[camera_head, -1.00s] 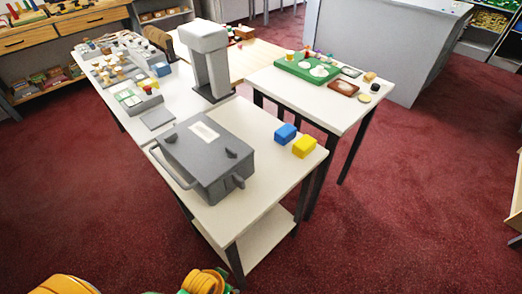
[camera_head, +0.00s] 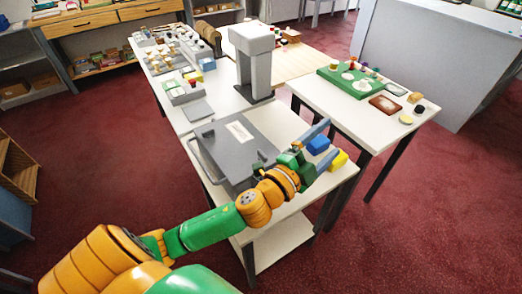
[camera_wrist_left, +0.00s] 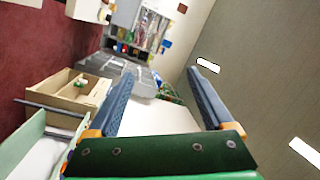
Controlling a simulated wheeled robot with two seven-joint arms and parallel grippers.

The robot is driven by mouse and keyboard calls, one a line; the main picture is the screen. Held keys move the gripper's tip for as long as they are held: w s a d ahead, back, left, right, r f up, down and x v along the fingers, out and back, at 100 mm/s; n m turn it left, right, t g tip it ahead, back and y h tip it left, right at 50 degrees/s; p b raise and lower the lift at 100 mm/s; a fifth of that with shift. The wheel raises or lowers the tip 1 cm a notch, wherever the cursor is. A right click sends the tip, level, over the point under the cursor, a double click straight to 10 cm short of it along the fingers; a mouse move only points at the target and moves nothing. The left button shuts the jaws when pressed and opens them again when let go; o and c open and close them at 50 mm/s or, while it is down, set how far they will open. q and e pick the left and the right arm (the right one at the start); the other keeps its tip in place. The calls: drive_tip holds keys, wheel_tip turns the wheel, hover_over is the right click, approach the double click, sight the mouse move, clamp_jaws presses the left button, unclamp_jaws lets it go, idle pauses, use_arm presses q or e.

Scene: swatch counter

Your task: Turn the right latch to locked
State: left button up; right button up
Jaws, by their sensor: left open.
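A grey case (camera_head: 232,150) with a pale label lies on the white table, its handle toward the left. A small dark latch (camera_head: 262,155) shows on its lid at the right, just left of my arm. I cannot tell its setting. My left arm reaches across the front right of the case and hides that corner. My left gripper (camera_head: 331,143) is open and empty, beyond the right side of the case, near the blocks. Its two spread fingers also show in the left wrist view (camera_wrist_left: 160,74). My right gripper is not in view.
A blue block (camera_head: 318,145) and a yellow block (camera_head: 339,159) lie by my left fingers. A grey column-shaped device (camera_head: 254,60) stands behind the case. A side table at the right holds a green board (camera_head: 347,82) and small items.

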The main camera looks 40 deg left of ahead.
use_arm(q)
drive_tip(key=d+r+m+g+h, duration=0.2)
drive_tip(key=d+r+m+h, duration=0.35)
drive_tip(key=m+h, duration=0.4)
drive_tip(key=m+g+y, duration=1.2)
drive_tip(key=m, duration=0.4)
approach(262, 154)
drive_tip(key=shift+w+a+f, duration=0.2)
drive_tip(key=shift+w+f, duration=0.35)
drive_tip(key=shift+f, duration=0.3)
drive_tip(key=x, duration=0.2)
drive_tip(key=p+x, duration=0.1)
drive_tip(key=x, duration=0.3)
drive_tip(key=shift+d+p, duration=0.3)
drive_tip(key=shift+p, duration=0.05)
drive_tip(key=shift+w+f, duration=0.15)
drive_tip(key=shift+f, duration=0.25)
drive_tip(key=shift+c, duration=0.6)
clamp_jaws()
drive_tip(key=shift+r, duration=0.1)
